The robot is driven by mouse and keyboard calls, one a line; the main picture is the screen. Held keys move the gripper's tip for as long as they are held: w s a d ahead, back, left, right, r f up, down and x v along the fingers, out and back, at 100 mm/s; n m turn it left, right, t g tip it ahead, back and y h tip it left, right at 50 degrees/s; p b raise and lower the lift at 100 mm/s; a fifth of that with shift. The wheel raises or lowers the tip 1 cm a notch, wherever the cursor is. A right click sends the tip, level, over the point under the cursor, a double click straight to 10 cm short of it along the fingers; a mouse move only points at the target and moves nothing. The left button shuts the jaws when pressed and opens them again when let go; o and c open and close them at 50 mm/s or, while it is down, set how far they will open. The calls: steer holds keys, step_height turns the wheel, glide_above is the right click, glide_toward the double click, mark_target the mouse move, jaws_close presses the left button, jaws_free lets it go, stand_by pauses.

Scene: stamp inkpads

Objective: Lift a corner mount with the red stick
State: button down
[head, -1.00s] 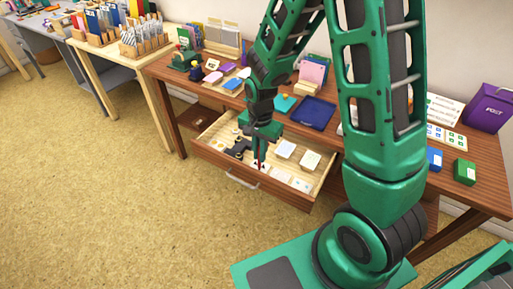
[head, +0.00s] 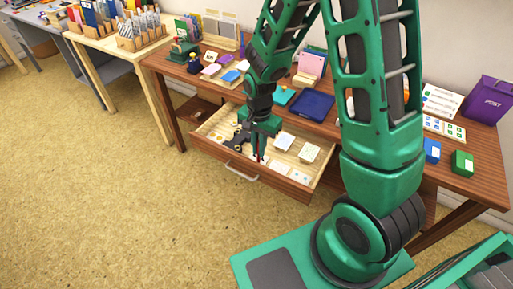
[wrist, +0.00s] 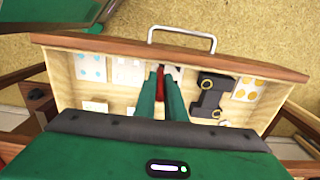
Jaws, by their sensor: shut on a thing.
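My gripper (head: 260,143) points down over the open drawer. It is shut on the red stick, a thin upright piece. The red stick (wrist: 158,84) shows between the green fingers (wrist: 165,98) in the wrist view. Its lower end is close to the drawer contents near the front wall; I cannot tell whether it touches anything. A dark and white patch (wrist: 178,72) lies just beyond the fingertips and may be the corner mounts. The fingers partly hide it, and no single mount can be made out on the stick.
The drawer (head: 250,180) holds a blue-dotted card (wrist: 91,67), an orange-dotted card (wrist: 249,88), a black tool (wrist: 211,95) and pale stacks (head: 284,140). Its walls surround my gripper. The tabletop above carries a dark blue tray (head: 311,105) and a purple post box (head: 488,104).

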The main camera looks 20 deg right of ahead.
steer(key=shift+f, duration=0.5)
stand_by(1.3)
steer(key=shift+r, duration=3.5)
steer(key=shift+w, duration=0.1)
